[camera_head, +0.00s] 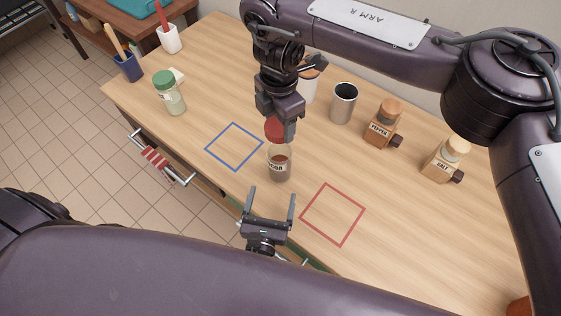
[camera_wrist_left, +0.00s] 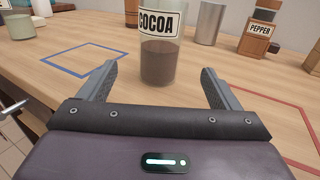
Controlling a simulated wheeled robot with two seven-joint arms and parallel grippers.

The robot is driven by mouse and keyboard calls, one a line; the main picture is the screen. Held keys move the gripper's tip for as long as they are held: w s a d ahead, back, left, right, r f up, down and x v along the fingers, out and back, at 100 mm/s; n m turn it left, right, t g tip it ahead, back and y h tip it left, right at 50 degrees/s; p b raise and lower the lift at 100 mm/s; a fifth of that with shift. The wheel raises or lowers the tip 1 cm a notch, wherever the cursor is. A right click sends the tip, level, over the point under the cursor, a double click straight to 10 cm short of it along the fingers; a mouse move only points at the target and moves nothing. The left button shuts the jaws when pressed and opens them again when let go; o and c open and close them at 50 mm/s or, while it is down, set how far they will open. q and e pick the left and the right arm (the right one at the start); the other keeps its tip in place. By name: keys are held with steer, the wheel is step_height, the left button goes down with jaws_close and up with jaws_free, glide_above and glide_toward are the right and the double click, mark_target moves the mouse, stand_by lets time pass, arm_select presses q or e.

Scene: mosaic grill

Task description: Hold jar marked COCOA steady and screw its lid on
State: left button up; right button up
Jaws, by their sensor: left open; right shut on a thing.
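The COCOA jar (camera_head: 279,168) is clear glass with brown powder and stands upright on the table between the blue and red outlines. It also shows in the left wrist view (camera_wrist_left: 160,60), its label facing me. My left gripper (camera_head: 267,196) is open, its fingers pointing at the jar from the front; the jar is ahead of the fingertips, not clamped. My right gripper (camera_head: 284,122) points down above the jar, shut on a red lid (camera_head: 273,129). The lid is just over the jar's mouth; the arm partly hides it, and I cannot tell whether they touch.
A blue square outline (camera_head: 234,147) and a red one (camera_head: 333,214) mark the table. A metal cup (camera_head: 343,103), a pepper mill (camera_head: 382,125) and a salt mill (camera_head: 445,160) stand at the back right. A green-lidded jar (camera_head: 169,93) stands left.

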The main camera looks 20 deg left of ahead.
mark_target(280, 163)
arm_select(q)
steer(key=w, duration=0.4)
steer(key=w+a, duration=0.1)
steer(key=w, duration=0.7)
steer(key=shift+a, duration=0.15)
arm_select(e)
steer(key=shift+w, duration=0.15)
arm_select(q)
steer(key=c, duration=1.5)
arm_select(e)
steer(key=shift+f, duration=2.55)
steer(key=shift+f, duration=0.9)
steer(key=shift+f, duration=0.55)
